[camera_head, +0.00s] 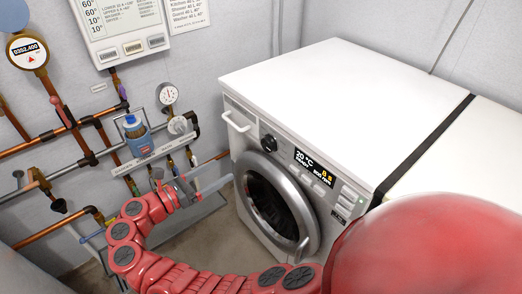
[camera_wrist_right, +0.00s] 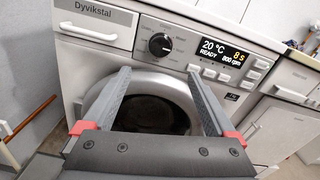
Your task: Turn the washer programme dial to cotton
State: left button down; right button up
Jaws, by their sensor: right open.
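The white washer (camera_head: 310,85) stands against the wall. Its round black programme dial (camera_head: 268,143) is on the front panel, left of the display (camera_head: 314,166). In the right wrist view the dial (camera_wrist_right: 160,45) has a light mark and small printed words around it, too small to read. The display (camera_wrist_right: 222,53) there reads 20 °C, READY, 800 rpm and 8 s. My right gripper (camera_head: 230,167) is open and empty, left of the washer front. In the wrist view its fingers (camera_wrist_right: 158,71) point at the panel, with the dial between and above the tips, apparently untouched. My left gripper is not in view.
The round door (camera_head: 273,205) sits below the dial. A detergent drawer (camera_wrist_right: 95,20) is left of it. My red arm crosses the foreground.

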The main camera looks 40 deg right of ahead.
aim_at(265, 145)
jog(key=d, duration=0.5)
jog(key=d+p, duration=0.1)
jog(key=d, duration=0.4)
jog(key=w+d, duration=0.1)
jog(key=d, duration=0.5)
jog(key=shift+w+p, duration=0.1)
jog(key=shift+p, duration=0.3)
jog(key=shift+c, duration=0.3)
jog(key=shift+a, duration=0.1)
jog(key=c, duration=1.3)
